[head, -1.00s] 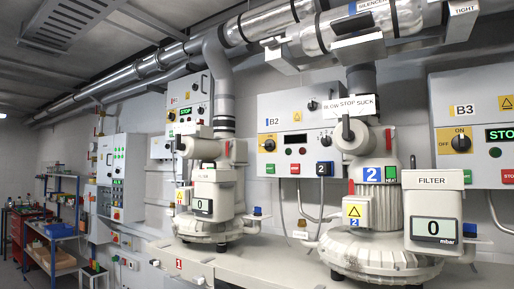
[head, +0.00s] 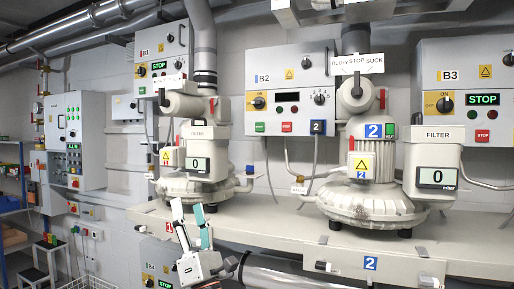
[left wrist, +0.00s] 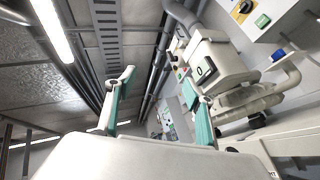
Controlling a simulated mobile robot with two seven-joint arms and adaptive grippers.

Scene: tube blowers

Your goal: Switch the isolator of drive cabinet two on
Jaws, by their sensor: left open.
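The B2 drive cabinet (head: 286,67) is a grey box on the wall, between two blowers. Its isolator (head: 257,102) is a black rotary knob on a yellow plate at the cabinet's left, marked ON at the top; I cannot tell the knob's exact angle. My left gripper (head: 188,208) is open and empty, low in the head view, below and left of the isolator and well apart from it. In the left wrist view my open left gripper (left wrist: 155,92) points up and away, and the isolator (left wrist: 244,8) seems to show at the top right. My right gripper is not seen.
The first blower (head: 197,160) stands just behind my left gripper, on the long bench (head: 270,228). The second blower (head: 368,195) stands right of the isolator. The B1 cabinet (head: 160,55) and the B3 cabinet (head: 468,90) flank B2. The wall below B2 is partly clear.

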